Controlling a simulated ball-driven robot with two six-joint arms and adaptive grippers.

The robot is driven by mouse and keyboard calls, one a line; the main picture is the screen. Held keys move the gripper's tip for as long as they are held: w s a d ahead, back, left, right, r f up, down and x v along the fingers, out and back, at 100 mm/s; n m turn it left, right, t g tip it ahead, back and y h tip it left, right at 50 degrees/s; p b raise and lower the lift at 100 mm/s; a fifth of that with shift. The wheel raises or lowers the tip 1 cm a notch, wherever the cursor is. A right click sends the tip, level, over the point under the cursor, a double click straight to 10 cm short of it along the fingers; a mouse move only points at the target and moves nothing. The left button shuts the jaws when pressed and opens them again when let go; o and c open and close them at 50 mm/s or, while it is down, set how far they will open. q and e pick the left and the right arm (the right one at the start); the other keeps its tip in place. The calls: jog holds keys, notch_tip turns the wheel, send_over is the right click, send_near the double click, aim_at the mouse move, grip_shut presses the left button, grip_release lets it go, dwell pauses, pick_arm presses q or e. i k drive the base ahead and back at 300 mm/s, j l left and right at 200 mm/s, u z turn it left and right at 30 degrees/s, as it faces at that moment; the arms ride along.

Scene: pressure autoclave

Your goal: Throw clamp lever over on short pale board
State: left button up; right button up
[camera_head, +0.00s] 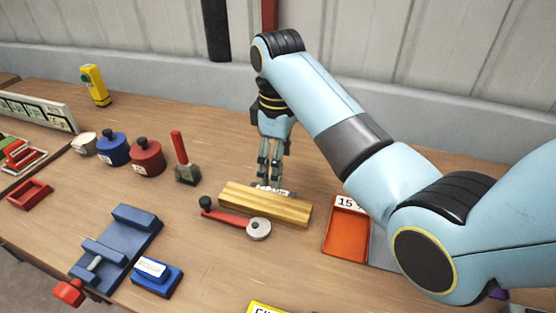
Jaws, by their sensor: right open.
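A short golden-tan wooden board (283,208) lies on the table in the middle of the view. A lever with a red arm (230,217), a black knob and a grey disc lies along its near side; I cannot tell whether it is fixed to the board. A separate upright red handle (178,145) stands on a dark grey-green base to the left. My right gripper (269,182) points down just behind the board, its fingers open. A small white piece shows at its fingertips, partly hidden; contact is unclear. My left gripper is out of view.
A blue vise-like fixture (115,245) and a small blue block (157,279) stand at the front left. Red, blue and white weights (147,160) stand at the left. An orange tray (346,232) lies right of the board, under my right arm. A wall runs behind.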

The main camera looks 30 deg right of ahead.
aim_at(258, 228)
jog(key=k+j, duration=0.5)
jog(key=k, duration=0.2)
jog(key=k+j, duration=0.5)
jog(key=k, duration=0.15)
